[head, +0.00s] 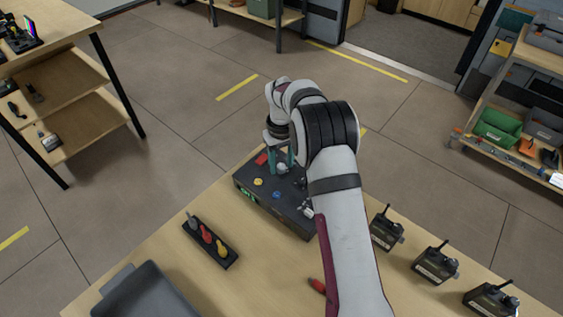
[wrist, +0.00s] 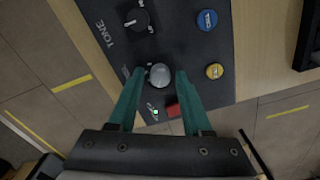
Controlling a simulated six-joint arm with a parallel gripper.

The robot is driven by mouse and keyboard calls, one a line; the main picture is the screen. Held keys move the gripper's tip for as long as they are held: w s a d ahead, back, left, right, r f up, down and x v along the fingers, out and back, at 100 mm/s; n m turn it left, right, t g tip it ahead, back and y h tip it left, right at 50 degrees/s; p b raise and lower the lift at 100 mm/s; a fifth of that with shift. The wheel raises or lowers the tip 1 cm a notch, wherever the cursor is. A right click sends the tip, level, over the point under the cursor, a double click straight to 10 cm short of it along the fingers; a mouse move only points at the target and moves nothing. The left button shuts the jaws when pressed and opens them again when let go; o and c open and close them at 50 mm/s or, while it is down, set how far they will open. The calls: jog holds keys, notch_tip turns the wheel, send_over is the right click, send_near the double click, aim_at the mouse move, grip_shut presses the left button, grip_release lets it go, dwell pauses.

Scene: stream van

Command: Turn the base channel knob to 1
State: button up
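A dark control box (head: 262,212) with several knobs and buttons sits on the wooden table below my gripper. In the wrist view, a round grey knob (wrist: 159,75) lies between my two teal fingers. My gripper (wrist: 160,76) is open, with a fingertip at each side of this knob; the left gap is very narrow, and contact cannot be told. A black pointer knob (wrist: 138,19) by the word TONE is further up the panel. No lettering that marks the base channel knob is readable. A small green display (head: 247,194) shows on the box's front; its digits are unclear.
The box also has a blue button (wrist: 207,20), a yellow button (wrist: 214,71) and a red part (wrist: 173,110). A black holder (head: 211,240) with coloured items and a grey tray (head: 146,290) are at left. Several small devices (head: 387,229) stand at right.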

aim_at(281, 166)
jog(key=shift+o, duration=0.6)
notch_tip(281, 166, up, 16)
jog(key=shift+f, duration=0.1)
jog(key=s+d+r+m, duration=0.1)
jog(key=s+r+m, duration=0.15)
jog(key=s, duration=0.35)
jog(key=s+d+r+m, duration=0.1)
jog(key=s+r, duration=0.2)
jog(key=s, duration=0.2)
jog(key=s+f+m+y, duration=0.1)
jog(key=s+f+m, duration=0.2)
jog(key=s, duration=1)
jog(key=s+f+m, duration=0.2)
jog(key=s+m, duration=0.1)
jog(key=s, duration=1.1)
jog(key=shift+f+y, duration=0.4)
